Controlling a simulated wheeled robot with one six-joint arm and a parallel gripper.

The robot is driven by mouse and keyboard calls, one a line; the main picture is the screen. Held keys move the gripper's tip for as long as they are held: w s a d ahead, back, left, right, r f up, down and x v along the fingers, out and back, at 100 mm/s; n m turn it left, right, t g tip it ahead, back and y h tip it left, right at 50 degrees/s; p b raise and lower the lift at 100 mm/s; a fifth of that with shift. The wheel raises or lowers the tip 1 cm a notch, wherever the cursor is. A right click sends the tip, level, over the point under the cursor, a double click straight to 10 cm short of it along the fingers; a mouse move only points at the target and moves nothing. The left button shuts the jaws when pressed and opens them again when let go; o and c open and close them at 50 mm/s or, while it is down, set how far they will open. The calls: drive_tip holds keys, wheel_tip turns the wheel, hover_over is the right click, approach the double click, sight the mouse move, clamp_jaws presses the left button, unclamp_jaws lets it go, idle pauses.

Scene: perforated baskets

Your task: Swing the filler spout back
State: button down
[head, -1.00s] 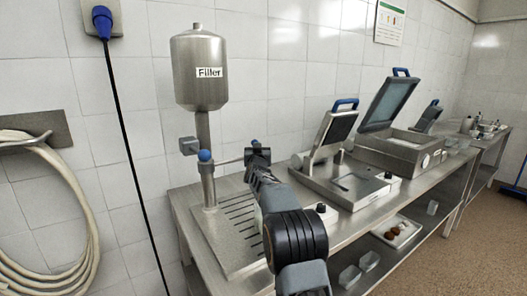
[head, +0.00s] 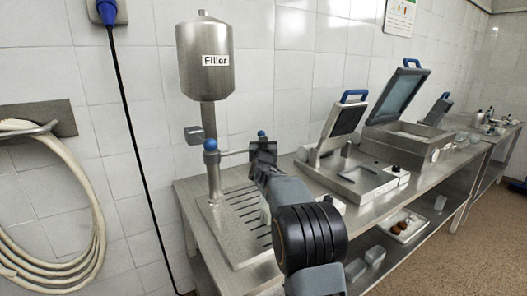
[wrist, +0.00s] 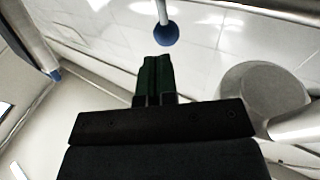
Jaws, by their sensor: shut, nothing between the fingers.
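The filler (head: 204,60) is a steel tank labelled "Filler" on an upright post at the left end of the steel bench. A thin spout pipe (head: 235,152) runs right from a blue ball joint (head: 210,144) on the post. A small blue knob (head: 262,134) shows at its far end, just above my gripper (head: 262,148). My gripper is shut and empty, and hides part of the pipe's end. In the wrist view the closed fingers (wrist: 155,75) point at a blue ball on a rod (wrist: 166,35), seemingly with a small gap. Touching cannot be told.
A slotted drip plate (head: 243,215) lies on the bench below the spout. A press with a raised blue-handled lid (head: 347,118) and a larger open machine (head: 395,95) stand to the right. A hanging cable (head: 130,150) and coiled hose (head: 95,235) are on the wall at left.

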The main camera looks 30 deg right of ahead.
drive_tip(key=shift+b+v, duration=0.3)
drive_tip(key=shift+v, duration=1.85)
drive_tip(key=shift+d+f, duration=0.1)
